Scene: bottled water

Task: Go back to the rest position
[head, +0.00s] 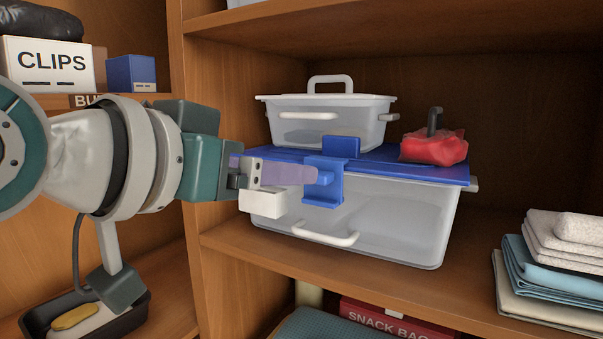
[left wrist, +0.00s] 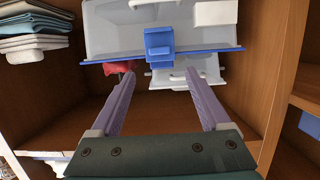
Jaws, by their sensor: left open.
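My left gripper (head: 312,175) reaches in from the left in the head view, in front of a large clear bin (head: 400,222) with a blue lid (head: 400,165). Its purple fingertips overlap the blue latch (head: 323,183) in the picture; I cannot tell whether they touch it. In the left wrist view the gripper (left wrist: 160,73) has its two purple fingers spread wide with nothing between them. The bin's blue latch (left wrist: 159,46) shows beyond the fingertips, roughly in line with the gap. My right gripper is in neither view.
A smaller clear bin (head: 325,125) and a red bag (head: 435,149) sit on the lid. Wooden shelf dividers (head: 180,120) stand close to my left arm. Folded towels (head: 552,265) lie at right, a clips box (head: 48,65) at upper left. A red snack box (head: 385,320) is below.

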